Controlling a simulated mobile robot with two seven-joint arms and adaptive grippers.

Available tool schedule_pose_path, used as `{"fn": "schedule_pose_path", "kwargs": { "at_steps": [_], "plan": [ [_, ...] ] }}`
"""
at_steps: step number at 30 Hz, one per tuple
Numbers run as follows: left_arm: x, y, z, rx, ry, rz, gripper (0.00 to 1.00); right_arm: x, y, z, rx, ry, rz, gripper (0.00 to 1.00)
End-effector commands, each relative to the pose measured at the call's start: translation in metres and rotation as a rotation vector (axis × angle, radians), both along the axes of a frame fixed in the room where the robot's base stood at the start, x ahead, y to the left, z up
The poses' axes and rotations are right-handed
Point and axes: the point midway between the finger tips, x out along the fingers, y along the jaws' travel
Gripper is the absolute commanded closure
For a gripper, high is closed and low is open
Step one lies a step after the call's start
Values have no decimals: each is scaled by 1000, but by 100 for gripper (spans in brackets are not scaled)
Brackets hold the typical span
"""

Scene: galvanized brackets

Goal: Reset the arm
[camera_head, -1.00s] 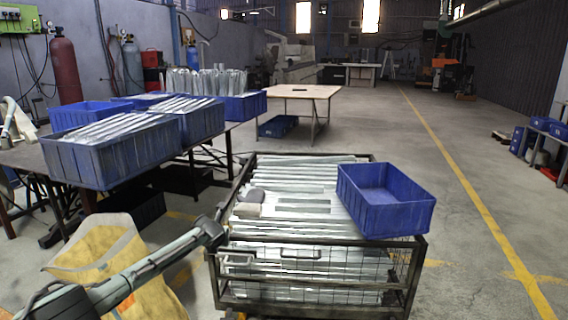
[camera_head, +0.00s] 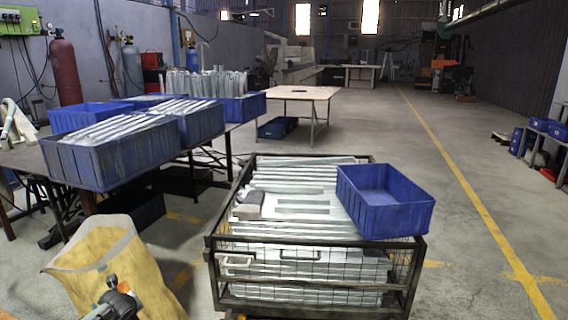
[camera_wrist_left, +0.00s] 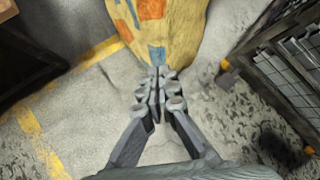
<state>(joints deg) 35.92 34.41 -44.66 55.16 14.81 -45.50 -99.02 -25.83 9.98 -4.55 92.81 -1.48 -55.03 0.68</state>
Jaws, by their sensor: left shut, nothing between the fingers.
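My left arm shows only at the bottom left of the head view, low in front of the yellow sack (camera_head: 105,262). In the left wrist view my left gripper (camera_wrist_left: 158,78) is shut and empty, with its fingertips together above the concrete floor. The sack (camera_wrist_left: 165,28) lies just past the fingertips in that view; I cannot tell whether they touch. My right gripper is not in view.
A wire-mesh cart (camera_head: 315,243) full of galvanized brackets (camera_head: 295,208) stands at the centre, with an empty blue bin (camera_head: 385,199) on it. A table at left holds blue bins of brackets (camera_head: 110,155).

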Motion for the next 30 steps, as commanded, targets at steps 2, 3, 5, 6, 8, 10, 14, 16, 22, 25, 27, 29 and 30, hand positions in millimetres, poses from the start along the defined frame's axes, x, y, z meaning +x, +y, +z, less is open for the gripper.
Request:
{"fn": "schedule_pose_path", "kwargs": {
  "at_steps": [2,3,5,6,8,10,14,16,22,25,27,29,30],
  "plan": [
    [-52,-13,-45,-141,-11,163,100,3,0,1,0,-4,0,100],
    [-77,-16,-61,-211,-26,262,100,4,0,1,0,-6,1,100],
    [-114,-18,-81,-308,-53,415,100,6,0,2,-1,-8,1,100],
    [-140,-18,-93,-365,-71,520,100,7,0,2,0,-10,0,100],
    [-177,-15,-106,-444,-107,678,100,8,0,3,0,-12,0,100],
    [-216,-8,-115,-513,-151,848,100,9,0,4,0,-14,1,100],
    [-273,6,-122,-596,-233,1096,100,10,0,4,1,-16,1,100],
    [-297,14,-122,-627,-278,1204,100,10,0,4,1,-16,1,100],
    [-359,36,-115,-684,-405,1459,100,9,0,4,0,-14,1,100],
    [-386,48,-109,-704,-475,1570,100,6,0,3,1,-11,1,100],
    [-387,20,-122,-746,-447,1604,100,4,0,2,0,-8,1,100],
    [-391,0,-131,-771,-425,1632,100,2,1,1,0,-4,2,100],
    [-393,-13,-136,-788,-411,1651,100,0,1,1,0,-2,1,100]
  ]
}}
